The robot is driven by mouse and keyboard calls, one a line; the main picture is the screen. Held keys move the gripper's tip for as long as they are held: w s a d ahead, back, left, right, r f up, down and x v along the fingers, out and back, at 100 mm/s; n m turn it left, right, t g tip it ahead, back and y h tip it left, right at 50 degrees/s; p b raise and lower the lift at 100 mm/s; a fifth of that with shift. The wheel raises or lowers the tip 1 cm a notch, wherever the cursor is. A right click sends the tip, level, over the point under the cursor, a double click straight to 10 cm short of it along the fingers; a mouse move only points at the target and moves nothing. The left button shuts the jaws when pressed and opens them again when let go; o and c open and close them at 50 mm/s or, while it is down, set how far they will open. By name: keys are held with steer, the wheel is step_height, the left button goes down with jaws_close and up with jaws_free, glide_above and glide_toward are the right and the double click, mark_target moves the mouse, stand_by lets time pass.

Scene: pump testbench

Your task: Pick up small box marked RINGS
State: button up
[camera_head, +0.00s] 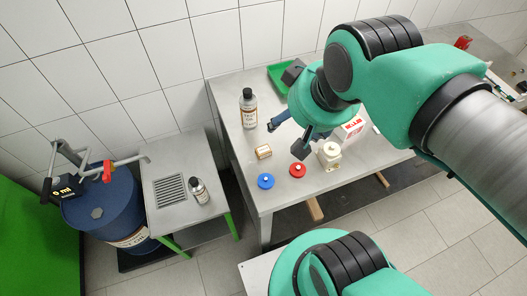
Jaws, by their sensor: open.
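A small tan box (264,152) with a pale label lies on the metal table, left of centre. Its print is too small to read, so I cannot tell if it says RINGS. A white box with red print (354,128) stands further right, partly hidden by my arm; its print is also not clear. My gripper (297,111) is open and empty, with its dark fingers spread above the table. It is up and to the right of the small tan box and apart from it.
On the table (235,105) are a dark bottle (248,108), a blue disc (266,181), a red disc (298,170), a cream part (330,155) and a green tray (279,78). A lower bench (165,165) with another bottle (198,191) and a blue drum (105,205) stand left.

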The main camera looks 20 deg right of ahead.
steer(key=w+f+g, duration=0.3)
steer(key=w+f, duration=0.5)
steer(key=w, duration=0.3)
steer(key=g, duration=0.3)
glide_above(263, 150)
step_height(263, 150, down, 15)
steer(key=shift+n, duration=0.4)
steer(key=shift+w+f, duration=0.1)
steer(key=shift+f, duration=0.15)
steer(key=shift+f+b, duration=0.6)
steer(key=shift+f, duration=3.55)
steer(key=shift+f, duration=0.1)
steer(key=shift+d+f+b, duration=0.1)
steer(key=shift+f+b, duration=0.6)
steer(key=shift+f, duration=1.85)
